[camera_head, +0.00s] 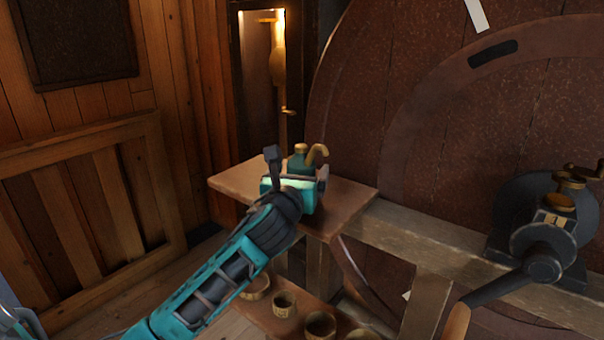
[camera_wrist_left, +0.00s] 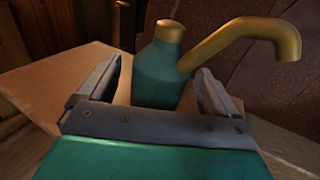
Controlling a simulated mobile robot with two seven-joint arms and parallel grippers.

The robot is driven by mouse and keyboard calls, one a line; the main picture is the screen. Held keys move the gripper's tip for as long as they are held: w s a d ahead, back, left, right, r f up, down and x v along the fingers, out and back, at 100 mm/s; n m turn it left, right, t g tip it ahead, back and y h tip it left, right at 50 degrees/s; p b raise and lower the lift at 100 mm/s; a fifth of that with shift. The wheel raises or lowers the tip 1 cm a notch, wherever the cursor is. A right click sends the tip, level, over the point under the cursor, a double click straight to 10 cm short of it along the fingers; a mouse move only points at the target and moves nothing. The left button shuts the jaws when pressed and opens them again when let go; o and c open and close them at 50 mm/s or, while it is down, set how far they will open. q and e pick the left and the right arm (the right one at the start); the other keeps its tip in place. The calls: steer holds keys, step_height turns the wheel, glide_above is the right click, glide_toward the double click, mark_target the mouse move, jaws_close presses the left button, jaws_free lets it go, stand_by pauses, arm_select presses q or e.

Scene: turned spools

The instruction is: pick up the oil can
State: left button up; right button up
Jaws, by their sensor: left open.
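The oil can is a dark green bottle with a brass cap and a curved brass spout. In the head view the oil can (camera_head: 300,161) stands upright on a small wooden table (camera_head: 352,196), partly hidden behind my left gripper (camera_head: 299,178). In the left wrist view the oil can (camera_wrist_left: 158,75) shows between and just beyond the fingers of my left gripper (camera_wrist_left: 160,85), its spout reaching to the right over the right finger. The left gripper is open, with one finger on each side of the can. I cannot tell whether either finger touches it. My right gripper is not in view.
A big brown wheel (camera_head: 365,100) stands behind the table. Several small round pots, one a brass-coloured pot (camera_head: 284,303), sit on a lower shelf. A dark machine with a crank (camera_head: 545,235) stands at the right. The tabletop's left part is bare.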

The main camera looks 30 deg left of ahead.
arm_select(q)
steer(key=c, duration=1)
steer(key=shift+c, duration=0.6)
steer(key=shift+r, duration=0.1)
